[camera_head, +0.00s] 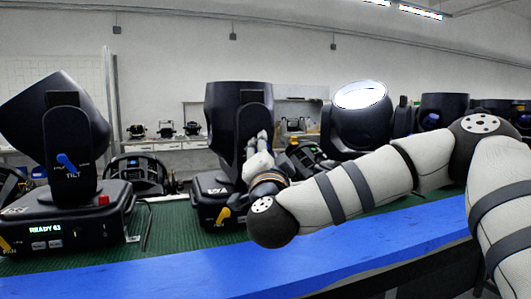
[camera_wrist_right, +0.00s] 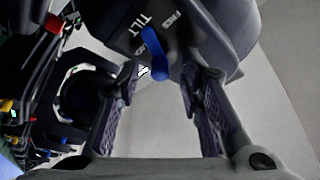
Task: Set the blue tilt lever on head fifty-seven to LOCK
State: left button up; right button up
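The middle moving head (camera_head: 238,105) is a black lamp on a base, with my right arm reaching across in front of it. My right gripper (camera_wrist_right: 168,78) is open, its two fingers spread apart before the lamp's yoke. The blue tilt lever (camera_wrist_right: 153,46) shows in the right wrist view just past the fingertips, nearer the left finger, beside the TILT and FREE lettering. I see no grip on it, and contact cannot be told. My arm hides this lever in the head view. The number of this head is not readable. My left gripper is not in view.
Another moving head (camera_head: 68,130) at left shows READY 63 and has its own blue tilt lever (camera_head: 67,163). A third head (camera_head: 359,118) stands right, behind my arm. The blue bench edge (camera_head: 200,274) runs along the front, with a green mat (camera_head: 172,236) behind it.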

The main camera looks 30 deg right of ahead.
jog(key=v, duration=1.2)
